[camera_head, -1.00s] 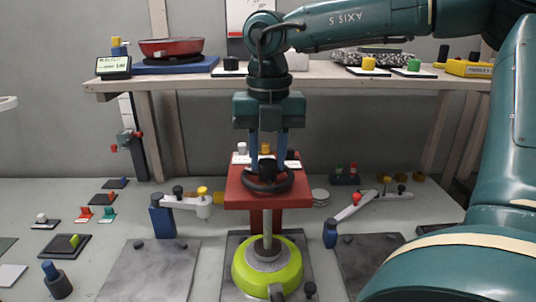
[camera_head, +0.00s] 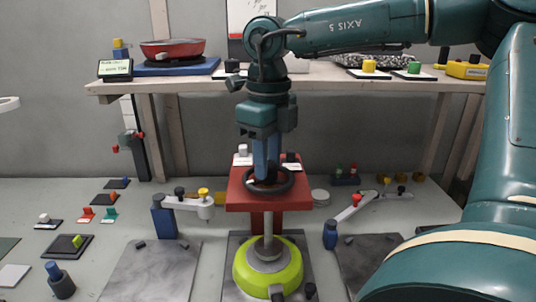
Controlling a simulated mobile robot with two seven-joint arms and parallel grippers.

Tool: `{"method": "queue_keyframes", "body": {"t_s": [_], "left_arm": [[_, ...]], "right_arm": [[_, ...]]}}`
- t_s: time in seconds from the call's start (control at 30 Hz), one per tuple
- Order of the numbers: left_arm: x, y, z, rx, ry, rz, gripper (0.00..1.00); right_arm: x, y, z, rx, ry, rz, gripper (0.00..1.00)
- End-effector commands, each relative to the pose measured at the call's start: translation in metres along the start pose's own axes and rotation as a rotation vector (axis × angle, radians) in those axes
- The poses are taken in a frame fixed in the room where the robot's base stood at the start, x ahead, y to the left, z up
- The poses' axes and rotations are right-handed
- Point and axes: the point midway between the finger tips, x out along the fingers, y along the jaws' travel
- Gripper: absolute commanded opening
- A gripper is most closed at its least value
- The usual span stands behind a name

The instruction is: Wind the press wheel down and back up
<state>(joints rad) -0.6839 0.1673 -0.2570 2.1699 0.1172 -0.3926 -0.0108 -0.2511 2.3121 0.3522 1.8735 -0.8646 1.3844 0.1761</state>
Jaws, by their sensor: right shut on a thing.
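The press wheel (camera_head: 289,184) is a black ring lying flat on top of the red press head (camera_head: 240,200). Below the head a grey shaft (camera_head: 268,222) runs down to a grey plate on a lime-green round pan (camera_head: 243,270). My right gripper (camera_head: 266,174) reaches down from above, fingers vertical, and is shut on the wheel at its middle. The fingers are seen nearly edge-on, so the part between them is mostly hidden. My left gripper is not in view.
Blue-based swing arms stand left (camera_head: 163,220) and right (camera_head: 330,234) of the press. A shelf (camera_head: 200,87) behind carries a red pan (camera_head: 172,48) and coloured knobs. Small coloured blocks lie on the left of the table. My right arm fills the right side.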

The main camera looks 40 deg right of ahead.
Motion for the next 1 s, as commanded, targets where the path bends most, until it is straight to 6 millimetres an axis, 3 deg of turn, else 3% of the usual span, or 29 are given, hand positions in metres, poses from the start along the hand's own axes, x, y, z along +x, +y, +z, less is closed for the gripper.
{"method": "queue_keyframes", "body": {"t_s": [1.0], "left_arm": [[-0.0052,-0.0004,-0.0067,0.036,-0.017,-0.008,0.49]], "right_arm": [[-0.0004,0.0009,-0.0005,-0.901,0.014,0.001,0.07]]}}
